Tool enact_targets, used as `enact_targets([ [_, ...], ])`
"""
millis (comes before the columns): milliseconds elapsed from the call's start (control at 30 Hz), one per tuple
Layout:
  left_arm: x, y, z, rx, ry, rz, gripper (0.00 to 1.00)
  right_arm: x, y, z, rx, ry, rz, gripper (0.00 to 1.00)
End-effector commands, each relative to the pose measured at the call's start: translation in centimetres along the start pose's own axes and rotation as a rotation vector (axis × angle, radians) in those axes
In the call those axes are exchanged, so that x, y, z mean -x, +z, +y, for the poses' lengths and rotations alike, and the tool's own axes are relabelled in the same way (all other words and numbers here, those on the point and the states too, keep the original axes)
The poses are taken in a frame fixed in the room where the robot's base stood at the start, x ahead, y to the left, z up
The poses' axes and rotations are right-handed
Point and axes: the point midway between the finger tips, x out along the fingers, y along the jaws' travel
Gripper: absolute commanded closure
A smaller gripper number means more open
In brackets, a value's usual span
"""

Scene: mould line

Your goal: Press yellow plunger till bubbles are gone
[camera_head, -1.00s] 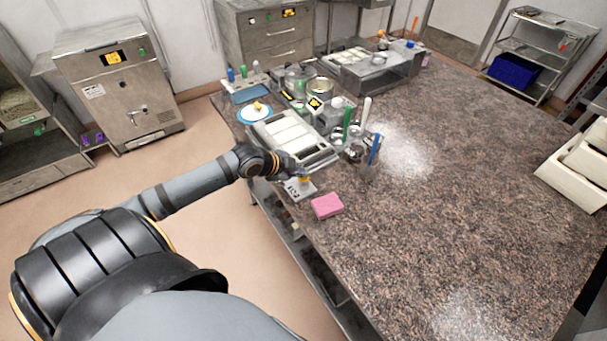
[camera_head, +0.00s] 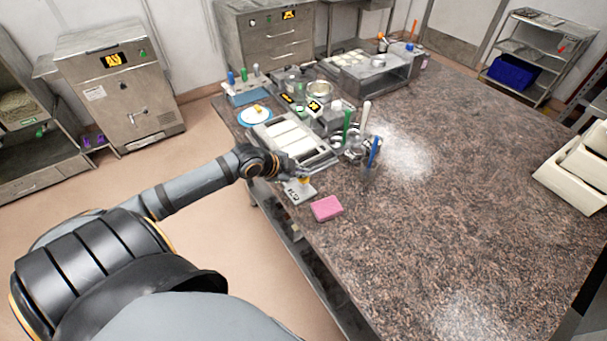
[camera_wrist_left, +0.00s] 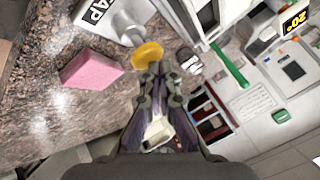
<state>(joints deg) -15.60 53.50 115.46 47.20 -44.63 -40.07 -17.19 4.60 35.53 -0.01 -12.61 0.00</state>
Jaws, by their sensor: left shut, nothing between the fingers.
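The yellow plunger (camera_head: 304,181) tops a small pale device (camera_head: 297,194) with dark letters near the table's left edge. In the left wrist view the plunger is a round yellow cap (camera_wrist_left: 147,54), with the grey device (camera_wrist_left: 124,20) behind it. My left gripper (camera_head: 300,172) is right at the plunger. In the wrist view its shut, empty fingertips (camera_wrist_left: 156,72) overlap the cap's lower edge; I cannot tell whether they touch it. No bubbles can be made out at this size. My right gripper is out of view.
A pink block (camera_head: 326,208) lies just in front of the device. Behind are a pale moulding tray (camera_head: 285,135), a blue-handled tool (camera_head: 374,152) and a green-handled one (camera_head: 347,124). The speckled table (camera_head: 450,200) is clear to the right.

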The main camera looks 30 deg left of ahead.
Motion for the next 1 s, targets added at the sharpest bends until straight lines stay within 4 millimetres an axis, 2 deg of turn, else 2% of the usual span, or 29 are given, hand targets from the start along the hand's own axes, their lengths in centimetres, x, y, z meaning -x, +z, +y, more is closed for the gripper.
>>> enact_targets([
  [133, 0.8, -0.5, -0.6, 0.0, 0.0, 0.0, 1.0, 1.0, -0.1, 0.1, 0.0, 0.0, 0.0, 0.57],
  [533, 0.9, -0.7, -0.8, -0.001, -0.001, 0.002, 1.0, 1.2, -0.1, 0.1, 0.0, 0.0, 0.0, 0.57],
  [1000, 4.2, -3.1, -3.1, 0.0, -0.001, 0.003, 1.0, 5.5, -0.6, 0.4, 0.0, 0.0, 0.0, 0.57],
])
